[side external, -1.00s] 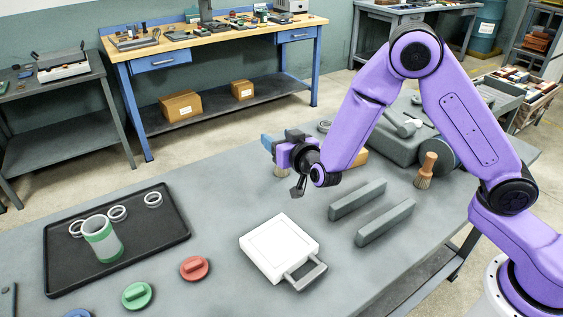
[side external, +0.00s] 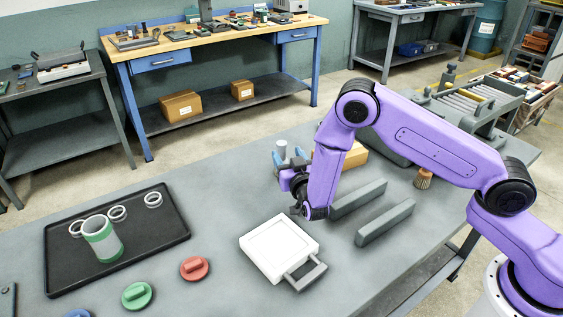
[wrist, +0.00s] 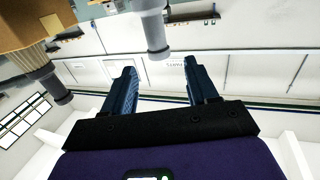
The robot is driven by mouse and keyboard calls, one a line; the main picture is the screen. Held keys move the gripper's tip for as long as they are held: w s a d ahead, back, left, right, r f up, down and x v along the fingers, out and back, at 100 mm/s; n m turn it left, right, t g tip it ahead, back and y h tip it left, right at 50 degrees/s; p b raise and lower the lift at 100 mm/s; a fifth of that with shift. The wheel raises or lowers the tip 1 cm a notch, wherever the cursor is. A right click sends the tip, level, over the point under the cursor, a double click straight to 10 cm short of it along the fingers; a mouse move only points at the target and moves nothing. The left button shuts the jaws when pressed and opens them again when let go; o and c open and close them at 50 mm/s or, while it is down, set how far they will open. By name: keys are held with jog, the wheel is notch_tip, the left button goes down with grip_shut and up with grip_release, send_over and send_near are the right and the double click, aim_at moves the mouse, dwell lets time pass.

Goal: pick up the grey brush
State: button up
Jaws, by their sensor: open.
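In the wrist view, a light grey cylindrical handle (wrist: 152,32) stands beyond my fingertips, roughly between them and apart from them. A darker grey handle with tan bristles (wrist: 45,75) shows to its left, outside the fingers. I cannot tell for certain which is the grey brush. In the side view, a pale grey-blue handle top (side external: 281,149) shows at my gripper (side external: 289,160), its lower part hidden. My gripper is open and empty; its two dark blue fingers (wrist: 162,85) are spread in the wrist view, which is upside down.
A tan block (side external: 354,155) lies right of my gripper, also close in the wrist view (wrist: 28,22). Another brush (side external: 423,180) stands farther right, partly hidden by my arm. Two grey bars (side external: 385,222) and a white handled plate (side external: 278,248) lie nearer.

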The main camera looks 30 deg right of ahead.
aim_at(283, 145)
jog(key=shift+x, duration=3.5)
jog(key=shift+d, duration=0.1)
jog(key=shift+c, duration=0.3)
jog(key=shift+r, duration=0.1)
grip_shut()
